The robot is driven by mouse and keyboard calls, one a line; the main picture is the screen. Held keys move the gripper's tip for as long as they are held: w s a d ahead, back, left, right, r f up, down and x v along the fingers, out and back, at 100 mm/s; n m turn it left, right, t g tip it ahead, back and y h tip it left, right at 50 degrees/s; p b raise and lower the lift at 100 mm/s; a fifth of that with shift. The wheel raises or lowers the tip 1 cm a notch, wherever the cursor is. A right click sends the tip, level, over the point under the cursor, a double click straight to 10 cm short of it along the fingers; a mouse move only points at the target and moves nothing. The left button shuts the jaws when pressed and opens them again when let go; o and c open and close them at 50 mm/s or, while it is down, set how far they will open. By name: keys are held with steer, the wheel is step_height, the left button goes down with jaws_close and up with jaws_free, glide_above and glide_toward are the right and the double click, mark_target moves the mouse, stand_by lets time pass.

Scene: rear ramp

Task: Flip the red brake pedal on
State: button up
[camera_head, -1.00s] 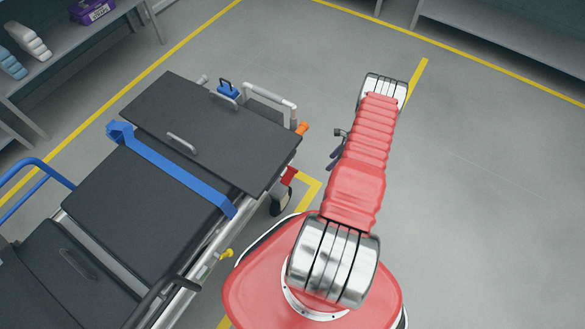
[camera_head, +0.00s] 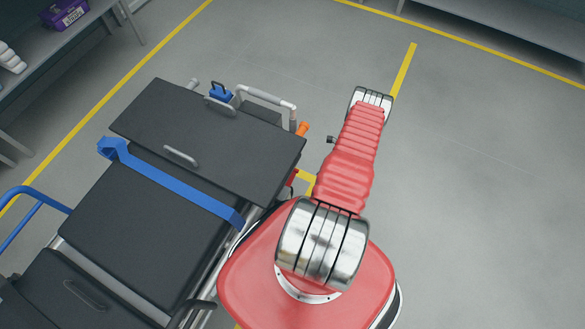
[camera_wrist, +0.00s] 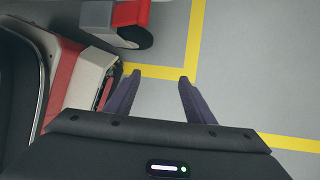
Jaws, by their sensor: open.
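The red brake pedal (camera_wrist: 131,13) shows at the top of the wrist view, above a dark caster wheel (camera_wrist: 132,37) of the stretcher. In the head view only a sliver of red shows beside my arm, under the stretcher's corner. My gripper (camera_wrist: 158,76) has two dark purple fingers, spread apart with nothing between them. The pedal lies beyond the fingertips and a little left, not touching them. In the head view the fingers are hidden behind my arm. I cannot tell the pedal's tilt.
The stretcher (camera_head: 130,210) with black pads and a blue strap (camera_head: 175,183) fills the left. Shelves (camera_head: 65,40) line the upper left. Grey floor (camera_head: 470,200) at right is clear.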

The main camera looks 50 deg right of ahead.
mark_target(295, 170)
steer(key=shift+w, duration=0.1)
steer(key=w+a, duration=0.8)
steer(key=shift+w, duration=0.35)
steer(key=shift+x, duration=0.85)
steer(key=shift+w+a+f, duration=0.3)
steer(key=shift+f, duration=0.3)
steer(key=shift+c, duration=0.3)
steer(key=shift+d, duration=0.15)
jaws_close()
